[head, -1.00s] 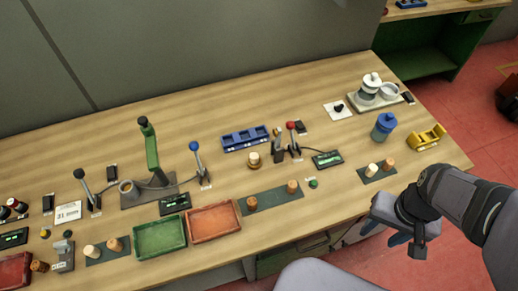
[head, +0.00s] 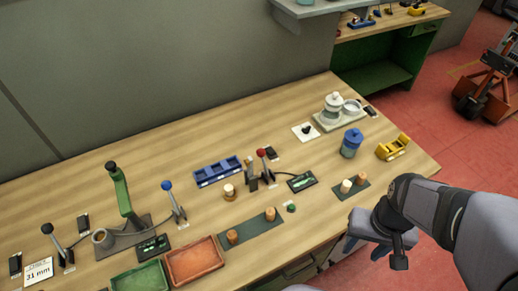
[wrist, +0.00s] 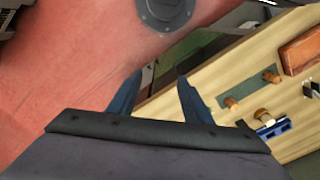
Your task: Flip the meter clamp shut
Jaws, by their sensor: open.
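Several lever fixtures stand on the wooden workbench (head: 290,115). A red-knobbed lever (head: 264,163) stands upright beside a small dark block, with a cable to a lit green meter display (head: 302,182). A blue-knobbed lever (head: 174,199) leans left beside another display (head: 153,245). A black-knobbed lever (head: 58,245) stands at the far left. No label tells me which one is the meter clamp. My gripper (head: 372,245) is open and empty, off the bench's front right edge, well right of these levers. In the wrist view its blue fingers (wrist: 160,92) are spread apart above red floor.
A blue jar (head: 351,144), a yellow holder (head: 392,147) and a white tray (head: 340,118) stand at the right. Green (head: 140,280) and orange (head: 195,262) trays lie at the front.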

